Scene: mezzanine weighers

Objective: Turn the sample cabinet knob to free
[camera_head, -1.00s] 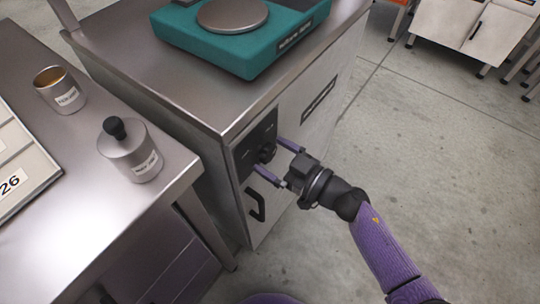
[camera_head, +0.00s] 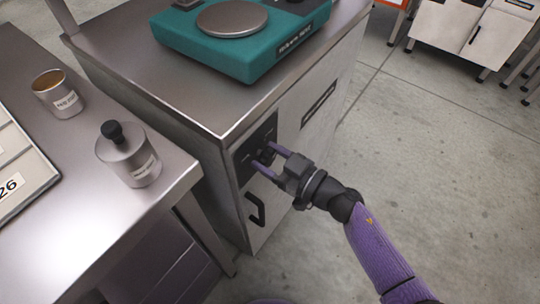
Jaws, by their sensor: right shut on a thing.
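The sample cabinet (camera_head: 325,125) is a grey metal unit with a dark control plate (camera_head: 243,158) on its front. The black knob (camera_head: 264,153) sits on that plate, partly hidden by my gripper's fingers. My right gripper (camera_head: 265,156) reaches in from the lower right, its two purple fingers closed on the knob, one above and one below. I cannot read the plate's markings or tell the knob's exact setting. My left gripper is not in view.
A teal scale (camera_head: 228,48) with a round pan stands on the cabinet. A black door handle (camera_head: 256,209) is below the plate. The table (camera_head: 90,210) at left holds a lidded canister (camera_head: 128,160) and an open cup (camera_head: 62,102).

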